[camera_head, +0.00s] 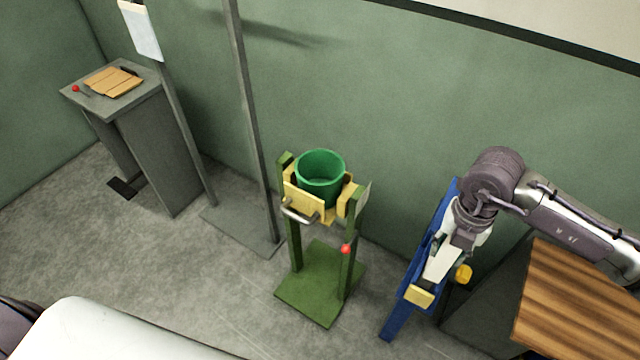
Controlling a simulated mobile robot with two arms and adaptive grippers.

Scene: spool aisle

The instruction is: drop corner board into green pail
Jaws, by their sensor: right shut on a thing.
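The green pail (320,172) stands upright and open in the yellow-blocked top of a green stand (318,285), at the middle of the head view. My right gripper (447,252) is at the right, pointing down, apart from the pail and lower right of it. It is shut on a pale, narrow piece that looks like the corner board (440,264), which tilts down to the left. The wrist hides part of the grip. My left gripper is not in view.
A blue upright frame (399,312) with yellow parts is right behind my right gripper. A wood-topped table (580,305) is at lower right. A grey pedestal (160,140) with a brown board (114,82) is at left. Grey posts stand left of the pail.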

